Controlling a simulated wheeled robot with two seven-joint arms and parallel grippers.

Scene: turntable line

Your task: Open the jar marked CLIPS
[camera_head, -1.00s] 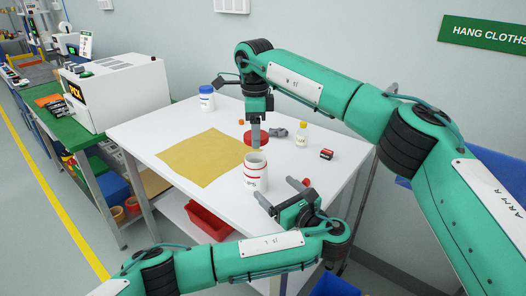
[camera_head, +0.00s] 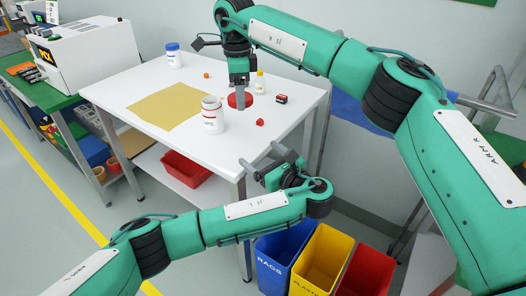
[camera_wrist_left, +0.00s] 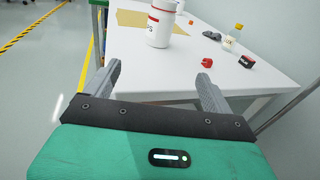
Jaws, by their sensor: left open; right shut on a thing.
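A white jar with red markings (camera_head: 212,118) stands upright near the front of the white table, its top uncovered; the label is too small to read. It also shows at the top of the left wrist view (camera_wrist_left: 160,28). My right gripper (camera_head: 239,90) points down and is shut on the red lid (camera_head: 240,101), to the right of the jar and at or just above the tabletop; I cannot tell which. My left gripper (camera_head: 262,157) is open and empty, apart from the jar, by the table's near edge. Its two fingers show in the left wrist view (camera_wrist_left: 158,76).
A blue-lidded jar (camera_head: 173,59), an ochre mat (camera_head: 165,106), a small bottle (camera_head: 260,84), a red-and-black box (camera_head: 281,99) and a small red piece (camera_head: 260,122) are on the table. Blue (camera_head: 283,258), yellow (camera_head: 318,262) and red (camera_head: 366,274) bins stand below on the floor.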

